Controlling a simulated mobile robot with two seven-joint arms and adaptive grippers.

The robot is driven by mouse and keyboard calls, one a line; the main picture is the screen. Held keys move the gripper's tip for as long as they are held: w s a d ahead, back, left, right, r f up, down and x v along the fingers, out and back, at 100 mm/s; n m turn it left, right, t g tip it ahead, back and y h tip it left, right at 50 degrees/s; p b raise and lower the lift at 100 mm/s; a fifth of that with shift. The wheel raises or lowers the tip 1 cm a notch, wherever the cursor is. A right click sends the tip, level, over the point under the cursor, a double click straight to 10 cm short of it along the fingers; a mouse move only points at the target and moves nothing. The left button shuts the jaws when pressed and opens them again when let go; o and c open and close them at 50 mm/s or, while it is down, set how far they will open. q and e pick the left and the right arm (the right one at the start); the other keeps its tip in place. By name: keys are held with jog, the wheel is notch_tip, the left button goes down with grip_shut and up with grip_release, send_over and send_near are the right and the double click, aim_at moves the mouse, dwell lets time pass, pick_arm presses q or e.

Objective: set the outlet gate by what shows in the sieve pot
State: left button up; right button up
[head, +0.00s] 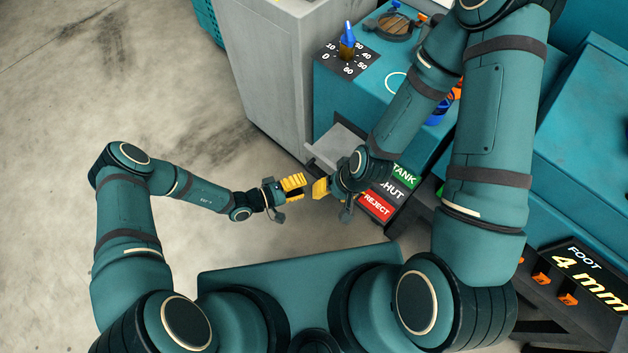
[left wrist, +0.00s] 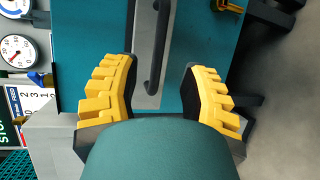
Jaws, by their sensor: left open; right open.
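The outlet gate's label plate (head: 392,188) shows a green TANK, a black SHUT and a red REJECT field on the front of the teal machine. My right forearm and gripper cover part of it, and I cannot tell the gate's position. A round vessel with a brown inside (head: 395,27), perhaps the sieve pot, stands on top at the back; its contents are too small to read. My left gripper (head: 296,187) is open and empty. In the left wrist view its yellow fingers (left wrist: 160,95) stand apart. My right gripper (head: 325,188) is open, close beside the left one.
A dial with a blue pointer (head: 347,42) sits on the machine top. A dark bar handle (left wrist: 158,45) shows beyond my left fingers in the left wrist view. A grey cabinet (head: 270,70) stands at the back. A "FOOT 4 mm" display (head: 585,275) is right. Floor is clear at left.

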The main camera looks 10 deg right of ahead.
pick_arm(q)
jog(key=v, duration=0.6)
jog(key=shift+d, duration=0.1)
dwell(0.3)
jog(key=s+a+r+m+g+y, duration=0.3)
jog(key=s+g+y, duration=0.3)
jog(key=s+g, duration=0.3)
jog(key=w+a+r+n+t+y, duration=0.1)
jog(key=a+r+t+y, duration=0.3)
jog(key=r, duration=0.5)
jog(key=shift+a+r+t+y, duration=0.3)
jog(key=shift+t+y, duration=0.5)
jog(key=shift+t, duration=0.4)
